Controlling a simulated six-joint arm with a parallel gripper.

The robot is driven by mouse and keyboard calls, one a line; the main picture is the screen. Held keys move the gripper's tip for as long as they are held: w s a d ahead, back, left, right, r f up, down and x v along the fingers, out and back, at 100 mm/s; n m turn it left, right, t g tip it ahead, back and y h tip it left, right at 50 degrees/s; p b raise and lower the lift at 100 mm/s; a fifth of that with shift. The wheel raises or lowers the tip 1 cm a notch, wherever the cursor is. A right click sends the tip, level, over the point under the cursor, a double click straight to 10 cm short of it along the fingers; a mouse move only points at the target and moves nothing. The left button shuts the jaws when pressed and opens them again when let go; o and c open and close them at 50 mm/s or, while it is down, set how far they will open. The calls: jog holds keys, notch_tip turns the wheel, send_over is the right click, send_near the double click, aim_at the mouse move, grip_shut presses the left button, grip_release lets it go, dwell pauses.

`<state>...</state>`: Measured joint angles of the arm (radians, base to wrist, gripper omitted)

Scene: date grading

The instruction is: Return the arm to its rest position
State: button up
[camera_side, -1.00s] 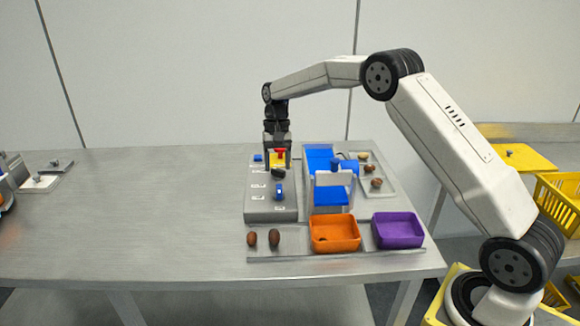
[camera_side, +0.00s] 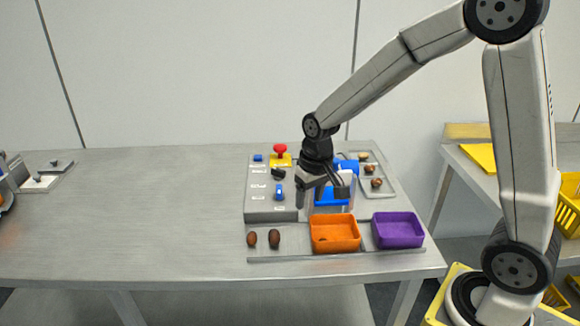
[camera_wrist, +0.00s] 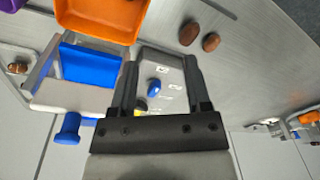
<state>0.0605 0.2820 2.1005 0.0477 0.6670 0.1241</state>
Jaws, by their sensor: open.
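My gripper (camera_side: 322,196) hangs above the blue and clear grading device (camera_side: 333,197) in the side view, partly hiding it. In the wrist view my gripper (camera_wrist: 160,85) shows its two dark fingers spread apart with nothing between them. Beyond the fingers lies the grey control panel (camera_wrist: 172,66) with a blue switch (camera_wrist: 154,86). In the side view the panel (camera_side: 270,213) also carries a red button on a yellow base (camera_side: 280,154).
An orange bin (camera_side: 334,249) and a purple bin (camera_side: 398,246) stand at the front right. Two brown dates (camera_side: 274,239) lie left of them. A tray (camera_side: 386,186) behind holds several dates. The table's left half (camera_side: 140,210) is mostly clear.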

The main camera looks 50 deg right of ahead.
jog(key=s+a+f+n+t, duration=0.1)
jog(key=s+n, duration=0.1)
jog(key=s, duration=0.8)
jog(key=shift+s+a+f+n, duration=0.3)
jog(key=shift+s+a+f, duration=0.1)
